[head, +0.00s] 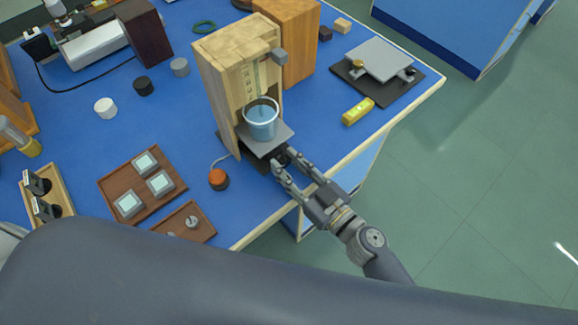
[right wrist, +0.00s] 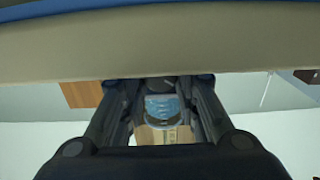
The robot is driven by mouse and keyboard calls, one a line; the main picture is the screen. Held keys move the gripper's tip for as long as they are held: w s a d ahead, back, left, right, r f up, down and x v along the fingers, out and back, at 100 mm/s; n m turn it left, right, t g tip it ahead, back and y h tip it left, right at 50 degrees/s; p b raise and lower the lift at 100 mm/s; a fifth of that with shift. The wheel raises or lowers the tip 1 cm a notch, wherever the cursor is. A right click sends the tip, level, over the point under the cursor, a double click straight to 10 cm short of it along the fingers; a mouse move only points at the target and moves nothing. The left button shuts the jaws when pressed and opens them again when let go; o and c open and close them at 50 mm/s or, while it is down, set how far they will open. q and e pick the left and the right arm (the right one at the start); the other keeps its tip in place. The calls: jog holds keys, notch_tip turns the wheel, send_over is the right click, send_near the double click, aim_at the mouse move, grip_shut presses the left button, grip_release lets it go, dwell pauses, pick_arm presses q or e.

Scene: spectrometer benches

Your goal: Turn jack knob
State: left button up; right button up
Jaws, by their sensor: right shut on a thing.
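The jack stands at the table's near right side, with a grey top plate (head: 262,149) above a dark lower part. A blue beaker (head: 262,122) of liquid stands on the plate, in front of a wooden housing. My right gripper (head: 287,159) reaches in from the lower right, its fingers around the jack's dark knob at the plate's front edge. The fingers mostly hide the knob in the head view. In the right wrist view, the dark knob (right wrist: 156,84) lies between the fingertips, with the beaker (right wrist: 163,107) behind it. My left gripper is out of view.
The wooden housing (head: 229,85) rises directly behind the jack. An orange-red button (head: 219,180) with a cable is to its left. A yellow level (head: 358,111) and a grey-plated stand (head: 378,59) lie to the right. Brown trays (head: 115,187) hold small parts.

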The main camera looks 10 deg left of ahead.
jog(key=shift+f+m+b, duration=0.1)
jog(key=shift+m+b, duration=0.45)
jog(key=shift+m, duration=1.25)
jog(key=o, duration=1.1)
jog(key=shift+c, duration=0.2)
jog(key=shift+d, duration=0.1)
jog(key=v, duration=0.8)
